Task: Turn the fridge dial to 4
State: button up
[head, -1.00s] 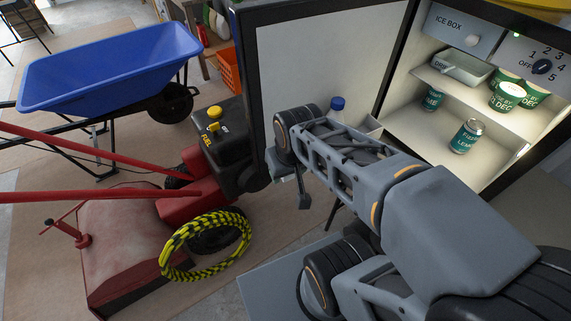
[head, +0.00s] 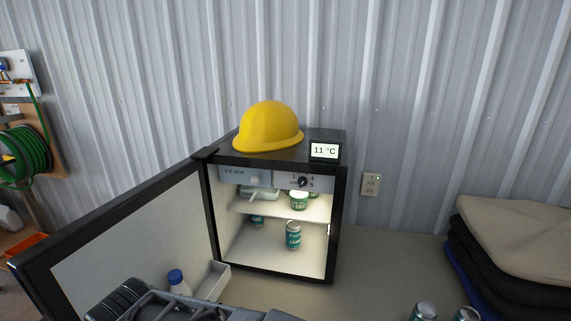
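The fridge (head: 340,225) stands with its door (head: 130,235) swung open to the left. The dark round dial (head: 303,182) is on a pale panel at the top right inside, with small numbers around it. The 4 and 5 show to its right, but I cannot tell which mark the dial points at. A display (head: 325,151) on top of the fridge reads 11 °C. Only part of my arm shows at the bottom left, in front of the open door. My gripper is outside the view.
The ice box front (head: 240,176) is left of the dial panel. Cans (head: 293,235) stand on the fridge shelves. A yellow hard hat (head: 268,127) sits on top. A bottle with a blue cap (head: 177,281) is by the door bin (head: 212,282). Folded cloths (head: 520,240) lie at right.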

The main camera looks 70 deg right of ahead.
aim_at(302, 181)
jog(key=z, duration=0.5)
jog(key=k, duration=0.4)
jog(key=z, duration=1.6)
